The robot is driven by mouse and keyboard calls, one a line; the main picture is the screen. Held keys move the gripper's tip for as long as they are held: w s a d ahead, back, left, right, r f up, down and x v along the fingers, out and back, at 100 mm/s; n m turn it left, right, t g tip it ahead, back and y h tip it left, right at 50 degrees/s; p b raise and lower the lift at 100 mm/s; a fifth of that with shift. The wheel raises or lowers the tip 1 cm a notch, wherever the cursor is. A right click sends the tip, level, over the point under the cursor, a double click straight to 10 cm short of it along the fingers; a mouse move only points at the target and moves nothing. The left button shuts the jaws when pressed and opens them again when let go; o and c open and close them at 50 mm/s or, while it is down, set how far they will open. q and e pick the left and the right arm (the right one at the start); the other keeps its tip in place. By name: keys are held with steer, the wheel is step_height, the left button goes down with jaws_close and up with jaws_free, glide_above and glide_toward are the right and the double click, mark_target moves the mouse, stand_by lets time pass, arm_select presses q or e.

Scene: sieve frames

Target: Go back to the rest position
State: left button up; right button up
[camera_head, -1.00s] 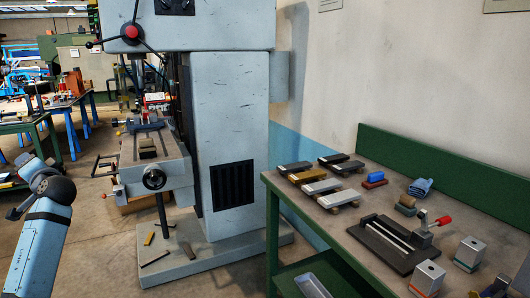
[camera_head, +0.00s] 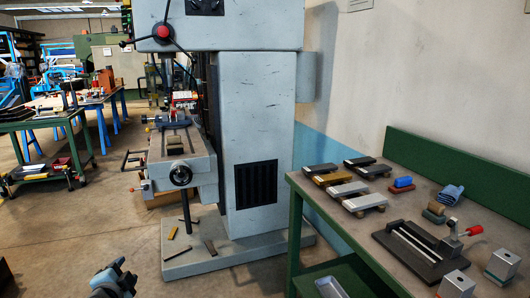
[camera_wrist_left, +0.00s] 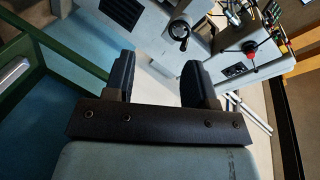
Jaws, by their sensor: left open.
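My left gripper (camera_head: 116,276) shows at the bottom left edge of the head view, small and partly cut off. It is over the floor, left of the drill press base and apart from it. In the left wrist view its two dark fingers (camera_wrist_left: 156,75) stand apart with nothing between them. My right gripper does not show in either view now.
A grey drill press (camera_head: 255,120) stands in the middle on its base plate (camera_head: 235,254), with loose strips on it.

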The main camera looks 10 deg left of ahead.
arm_select(q)
steer(key=s+d+f+g+h, duration=0.25)
steer(key=s+d+f, duration=0.25)
steer(key=s+d, duration=0.25)
steer(key=s+d+f+n+g+h, duration=0.1)
steer(key=s+d+f+h, duration=0.4)
steer(key=s, duration=0.4)
steer(key=s+d+f+g+h, duration=0.1)
steer(key=s+d+f+h, duration=0.1)
steer(key=s+d+f, duration=0.45)
steer(key=d+r+n+t, duration=0.2)
steer(key=d+r+n, duration=0.25)
steer(key=d, duration=0.65)
step_height(320, 180, up, 17)
steer(key=a+g+y+p, duration=0.1)
steer(key=a+p, duration=0.1)
steer(key=p, duration=2.4)
steer(key=shift+s+f, duration=0.2)
steer(key=shift+s, duration=0.25)
steer(key=shift+a+n, duration=0.1)
steer(key=shift+n, duration=0.15)
steer(key=shift+c, duration=0.4)
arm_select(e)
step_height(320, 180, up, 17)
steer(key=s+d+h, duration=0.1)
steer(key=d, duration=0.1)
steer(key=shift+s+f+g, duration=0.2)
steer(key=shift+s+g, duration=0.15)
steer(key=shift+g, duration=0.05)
